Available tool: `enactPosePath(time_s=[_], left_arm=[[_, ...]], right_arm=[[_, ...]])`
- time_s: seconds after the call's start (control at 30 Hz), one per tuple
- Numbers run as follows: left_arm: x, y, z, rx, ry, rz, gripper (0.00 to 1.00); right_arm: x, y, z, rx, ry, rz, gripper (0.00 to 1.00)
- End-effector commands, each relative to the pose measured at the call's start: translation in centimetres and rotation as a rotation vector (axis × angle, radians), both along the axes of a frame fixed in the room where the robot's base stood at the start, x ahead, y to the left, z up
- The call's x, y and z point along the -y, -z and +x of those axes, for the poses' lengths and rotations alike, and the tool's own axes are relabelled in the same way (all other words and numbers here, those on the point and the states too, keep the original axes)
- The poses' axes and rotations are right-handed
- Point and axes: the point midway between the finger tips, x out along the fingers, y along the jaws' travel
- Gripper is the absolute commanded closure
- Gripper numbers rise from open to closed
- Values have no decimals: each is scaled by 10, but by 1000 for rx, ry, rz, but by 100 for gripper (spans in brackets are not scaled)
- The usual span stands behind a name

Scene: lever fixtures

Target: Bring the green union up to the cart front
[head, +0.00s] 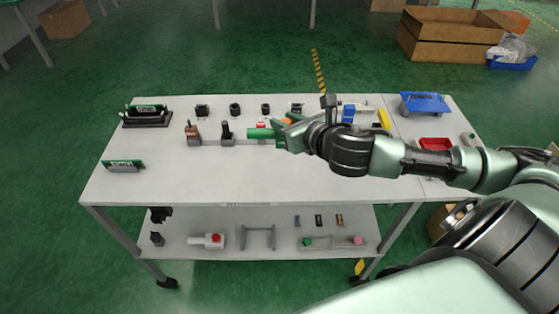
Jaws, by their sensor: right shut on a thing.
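A green union (260,134), a short green cylinder shape, shows at the tip of my right gripper (281,133), above the back middle of the white cart top (200,182). My right gripper is shut on it, and its fingers hide the union's right end. The arm reaches in from the right. I cannot tell how high the union is above the cart top. The cart front (247,204) is the near edge, with a small label on it. My left gripper is not in view.
Several dark fittings (235,109) stand along the back. A brown fitting (193,134) and a black one (226,133) stand left of the union. A green board (123,165) is at front left. A blue tray (425,103) is at right. The front middle is clear.

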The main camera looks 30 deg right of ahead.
Motion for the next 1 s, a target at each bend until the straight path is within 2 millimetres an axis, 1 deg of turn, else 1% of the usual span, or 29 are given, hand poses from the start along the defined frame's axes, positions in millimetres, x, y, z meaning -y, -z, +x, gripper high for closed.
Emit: enactPosePath(time_s=[0.03,0.1,0.2,0.3,0.53,0.7,0.77,0.83,1.0], left_arm=[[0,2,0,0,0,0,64],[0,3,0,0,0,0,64],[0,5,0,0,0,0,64],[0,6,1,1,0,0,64],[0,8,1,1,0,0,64],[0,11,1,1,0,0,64],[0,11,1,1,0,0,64],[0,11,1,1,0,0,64],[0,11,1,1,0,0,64]], right_arm=[[0,17,0,-5,3,5,100],[0,36,0,-4,3,5,100],[0,61,0,-4,4,4,100],[0,79,0,-2,3,3,100],[0,99,1,1,1,2,100],[0,126,1,0,2,3,100],[0,132,1,1,2,2,100],[0,136,1,1,2,1,100],[0,136,1,2,0,0,100]])
